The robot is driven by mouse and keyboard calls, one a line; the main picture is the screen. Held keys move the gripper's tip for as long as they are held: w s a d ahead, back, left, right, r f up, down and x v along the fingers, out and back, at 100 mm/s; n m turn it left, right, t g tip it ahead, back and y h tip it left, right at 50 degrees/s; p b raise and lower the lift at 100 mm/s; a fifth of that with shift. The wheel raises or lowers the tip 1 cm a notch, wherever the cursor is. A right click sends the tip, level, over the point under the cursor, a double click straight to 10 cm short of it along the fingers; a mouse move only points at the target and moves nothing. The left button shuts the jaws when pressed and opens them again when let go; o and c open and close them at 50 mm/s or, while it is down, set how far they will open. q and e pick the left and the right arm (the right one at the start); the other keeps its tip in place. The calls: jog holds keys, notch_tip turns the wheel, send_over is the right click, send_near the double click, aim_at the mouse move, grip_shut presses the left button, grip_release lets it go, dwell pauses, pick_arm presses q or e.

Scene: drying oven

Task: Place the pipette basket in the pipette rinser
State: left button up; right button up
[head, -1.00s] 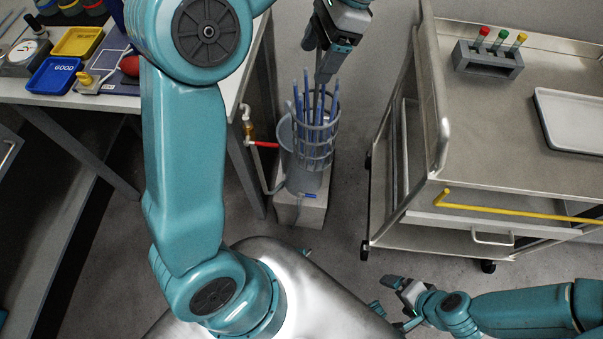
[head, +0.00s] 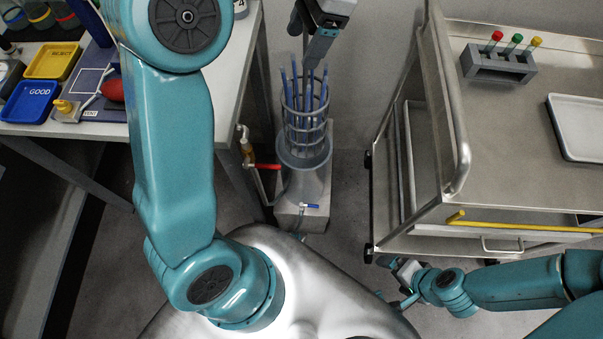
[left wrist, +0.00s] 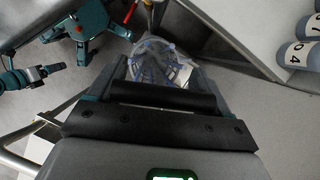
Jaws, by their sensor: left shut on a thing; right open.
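The pipette basket (head: 306,121), a grey wire cage with several blue pipettes, stands roughly upright over the pipette rinser (head: 303,186), a grey cylinder. Its lower end overlaps the rinser's mouth; how deep it sits inside I cannot tell. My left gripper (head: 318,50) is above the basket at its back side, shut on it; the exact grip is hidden. In the left wrist view the basket (left wrist: 158,68) shows just beyond the gripper (left wrist: 160,92). My right gripper (head: 397,272) is open and empty, low at the right, away from the basket.
The rinser stands on a pale block (head: 300,218) on the floor, with a red-handled tap (head: 268,166) to its left. A bench (head: 228,85) with trays is on the left. A metal cart (head: 500,140) with a tube rack (head: 498,65) is on the right.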

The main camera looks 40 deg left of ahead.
pick_arm(q)
jog(key=b, duration=0.5)
send_near(304, 140)
jog(key=a+f, duration=0.1)
jog(key=f, duration=0.1)
jog(key=a+f, duration=0.2)
jog(key=f, duration=0.1)
jog(key=w+a+f, duration=0.1)
jog(key=a+f, duration=0.1)
jog(key=f, duration=0.1)
jog(key=shift+w+a+f, duration=0.1)
jog(key=shift+a+f, duration=0.1)
notch_tip(304, 140, down, 3)
jog(key=shift+f, duration=0.25)
